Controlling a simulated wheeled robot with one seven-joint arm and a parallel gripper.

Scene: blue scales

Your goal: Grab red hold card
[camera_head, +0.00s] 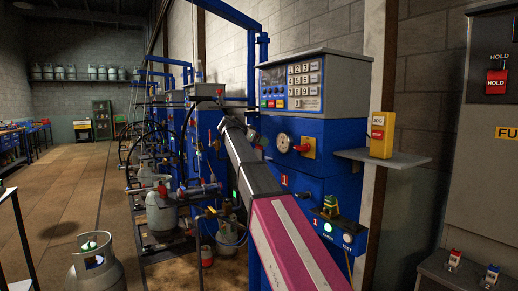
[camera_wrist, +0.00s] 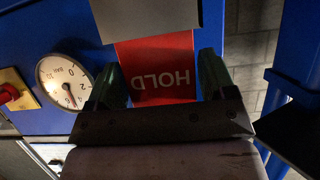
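A red card (camera_wrist: 155,68) with the white word HOLD shows in the wrist view, and its lettering is upside down in the picture. It is in front of a blue surface. My gripper (camera_wrist: 165,72) has its two dark green fingers apart, one on each side of the card. The gap is little wider than the card, and I cannot tell whether either finger touches it. In the head view my gripper (camera_head: 248,130) is at the left side of the blue scale (camera_head: 335,110). That card is hidden there. Another red HOLD card (camera_head: 497,82) is on the grey cabinet at the right.
A round gauge (camera_wrist: 65,82) and a red knob (camera_wrist: 8,93) are left of the fingers in the wrist view. A grey piece (camera_wrist: 150,15) covers the card's upper picture edge. A yellow box (camera_head: 382,135) stands on a shelf (camera_head: 395,158). Gas cylinders stand left, beside open floor.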

